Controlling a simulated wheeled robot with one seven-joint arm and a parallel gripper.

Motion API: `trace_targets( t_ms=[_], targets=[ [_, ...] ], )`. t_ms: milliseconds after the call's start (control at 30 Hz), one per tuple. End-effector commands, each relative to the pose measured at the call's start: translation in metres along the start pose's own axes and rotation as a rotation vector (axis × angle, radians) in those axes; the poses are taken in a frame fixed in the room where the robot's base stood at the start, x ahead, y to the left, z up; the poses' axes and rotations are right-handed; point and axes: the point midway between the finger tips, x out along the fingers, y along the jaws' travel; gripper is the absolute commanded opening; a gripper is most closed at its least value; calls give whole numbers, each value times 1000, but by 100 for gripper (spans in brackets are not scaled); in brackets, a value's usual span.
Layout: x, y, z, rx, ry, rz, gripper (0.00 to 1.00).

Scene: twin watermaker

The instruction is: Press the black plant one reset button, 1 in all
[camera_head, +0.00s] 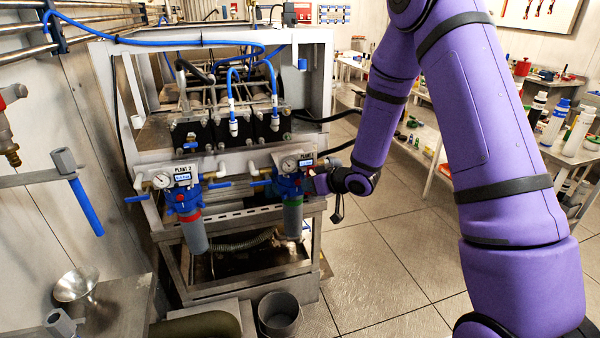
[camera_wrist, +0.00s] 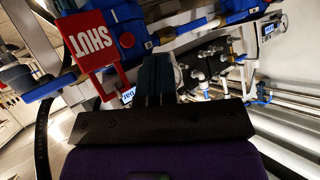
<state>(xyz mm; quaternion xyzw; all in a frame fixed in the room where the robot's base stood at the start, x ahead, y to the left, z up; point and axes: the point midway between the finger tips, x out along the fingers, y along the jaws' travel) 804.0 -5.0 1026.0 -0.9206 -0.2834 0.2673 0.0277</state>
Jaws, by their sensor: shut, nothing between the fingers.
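A blue filter unit (camera_head: 289,187) with a gauge and a small label hangs on the front of the grey frame, right of the unit marked PLANT 2 (camera_head: 183,172). The right unit's label is too small to read. My gripper (camera_head: 312,184) is at the right side of that right unit, beside a small red part. In the wrist view its dark fingers (camera_wrist: 155,75) are together and empty, in front of a gauge partly hidden behind them. I cannot make out the black reset button; the fingers and arm may cover it.
A red SHUT tag (camera_wrist: 92,42) hangs close to the fingers on the left. Blue valve handles (camera_head: 220,184) and pipes surround the units. A grey bucket (camera_head: 279,314) stands on the floor below. Open floor (camera_head: 380,260) lies right of the frame.

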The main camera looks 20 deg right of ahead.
Motion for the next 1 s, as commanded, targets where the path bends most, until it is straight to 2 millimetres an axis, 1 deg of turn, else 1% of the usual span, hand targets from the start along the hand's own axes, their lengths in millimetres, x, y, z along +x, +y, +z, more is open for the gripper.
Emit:
trace_targets(
  t_ms=[100,333,1000],
  targets=[
    [9,7,-7,-2,2,0,0],
    [19,14,-14,0,0,1,0],
    [20,15,-15,0,0,0,0]
  ],
)
